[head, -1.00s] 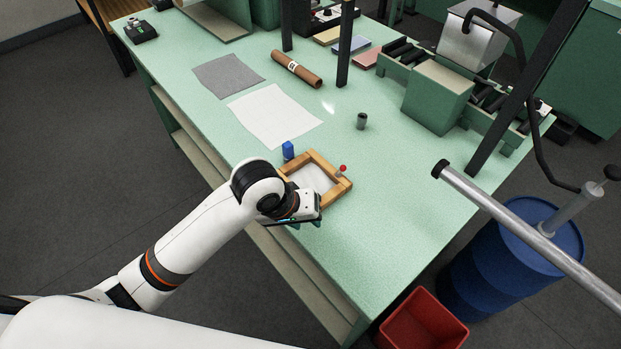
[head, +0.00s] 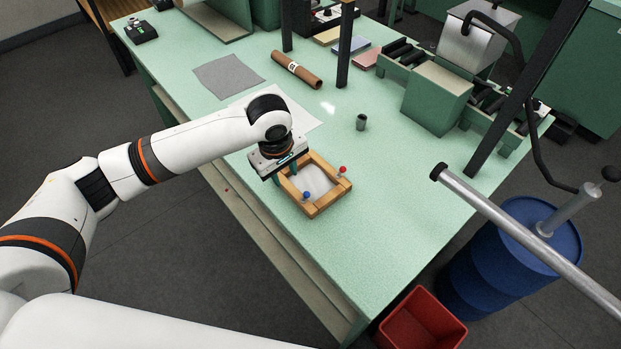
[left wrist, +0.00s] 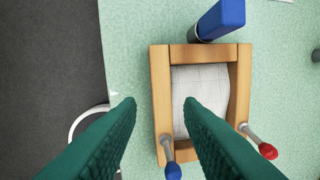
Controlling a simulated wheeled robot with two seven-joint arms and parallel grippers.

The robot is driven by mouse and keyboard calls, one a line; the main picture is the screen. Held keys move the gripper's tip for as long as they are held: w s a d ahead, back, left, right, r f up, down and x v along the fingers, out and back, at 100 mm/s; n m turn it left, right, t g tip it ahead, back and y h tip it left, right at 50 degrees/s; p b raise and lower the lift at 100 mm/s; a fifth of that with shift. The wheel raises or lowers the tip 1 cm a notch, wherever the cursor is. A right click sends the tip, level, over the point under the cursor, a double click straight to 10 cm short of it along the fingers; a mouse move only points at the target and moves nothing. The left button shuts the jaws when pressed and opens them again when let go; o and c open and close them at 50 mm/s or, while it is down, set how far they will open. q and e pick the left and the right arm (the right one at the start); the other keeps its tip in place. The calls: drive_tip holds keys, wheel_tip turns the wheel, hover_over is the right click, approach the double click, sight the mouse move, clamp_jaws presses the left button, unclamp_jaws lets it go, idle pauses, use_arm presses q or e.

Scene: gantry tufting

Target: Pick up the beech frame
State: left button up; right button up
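The beech frame (head: 326,204) lies on the green table with white gridded cloth (head: 313,178) inside it. It also shows in the left wrist view (left wrist: 161,75). A blue-knobbed pin (head: 306,195) and a red-knobbed pin (head: 342,169) sit at its near side. My left gripper (head: 283,176) points down at the frame's left rail. In the left wrist view its green fingers (left wrist: 160,102) are open, with the left rail showing between the tips; I cannot tell how far above it they are. My right gripper is not in view.
A blue block-like item (left wrist: 222,18) stands close beside the frame, hidden in the head view. A dark cup (head: 361,122) and a brown roll (head: 296,69) lie farther back. The table right of the frame is clear. A metal bar (head: 520,235) crosses at right.

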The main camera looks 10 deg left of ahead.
sight(289, 187)
use_arm(q)
drive_tip(key=f, duration=0.2)
drive_tip(key=f+p, duration=0.1)
drive_tip(key=f, duration=0.2)
drive_tip(key=shift+w+d+f, duration=0.25)
drive_tip(key=shift+w+f, duration=0.05)
drive_tip(key=shift+w, duration=0.1)
drive_tip(key=shift+c, duration=0.3)
clamp_jaws()
